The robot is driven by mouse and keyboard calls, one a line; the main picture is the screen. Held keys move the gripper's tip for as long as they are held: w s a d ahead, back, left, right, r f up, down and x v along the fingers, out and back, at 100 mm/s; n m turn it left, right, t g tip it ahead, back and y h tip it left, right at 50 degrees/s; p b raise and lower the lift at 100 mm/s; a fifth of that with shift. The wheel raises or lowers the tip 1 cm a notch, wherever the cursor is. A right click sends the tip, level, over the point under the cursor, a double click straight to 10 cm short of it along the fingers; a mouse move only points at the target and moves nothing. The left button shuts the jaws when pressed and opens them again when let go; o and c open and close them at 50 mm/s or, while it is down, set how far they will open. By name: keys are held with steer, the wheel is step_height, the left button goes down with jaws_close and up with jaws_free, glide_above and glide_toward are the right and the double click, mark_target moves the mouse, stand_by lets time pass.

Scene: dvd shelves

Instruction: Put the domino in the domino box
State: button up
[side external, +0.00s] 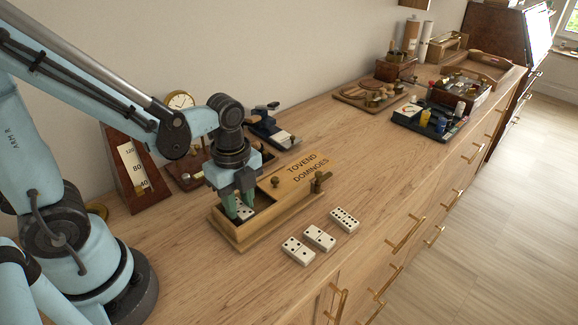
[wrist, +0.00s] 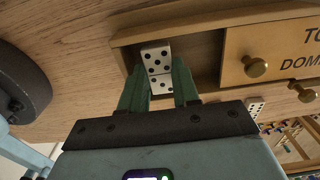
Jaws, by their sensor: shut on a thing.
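The domino box (side external: 262,226) is a long wooden box marked "Tovend Dominoes", with its lid (side external: 292,178) slid partly back so that its left end is open. My gripper (side external: 241,208) is over that open end, with its green fingertips down at the opening. It is shut on a white domino (wrist: 157,66), which shows black pips in the wrist view. The domino is within the outline of the opening; whether it touches the box floor I cannot tell. In the wrist view my gripper (wrist: 160,84) has one finger on each side of the domino.
Three white dominoes (side external: 319,238) lie in a row on the wooden sideboard in front of the box. A brass knob (wrist: 256,67) stands on the lid. A metronome-like wooden case (side external: 135,168) and a clock (side external: 180,100) stand behind.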

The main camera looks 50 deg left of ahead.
mark_target(240, 208)
steer(key=shift+f, duration=0.85)
steer(key=shift+f, duration=0.1)
steer(key=o, duration=1)
steer(key=r+n+t, duration=0.2)
steer(key=r+n, duration=0.2)
steer(key=n, duration=0.2)
steer(key=w+a+r+n+t, duration=0.1)
steer(key=r+n+t, duration=0.1)
steer(key=r+n, duration=0.2)
steer(key=w+r+n+t, duration=0.1)
steer(key=r+n+t, duration=0.2)
steer(key=n, duration=0.5)
steer(key=shift+a+r, duration=0.2)
steer(key=shift+r, duration=0.4)
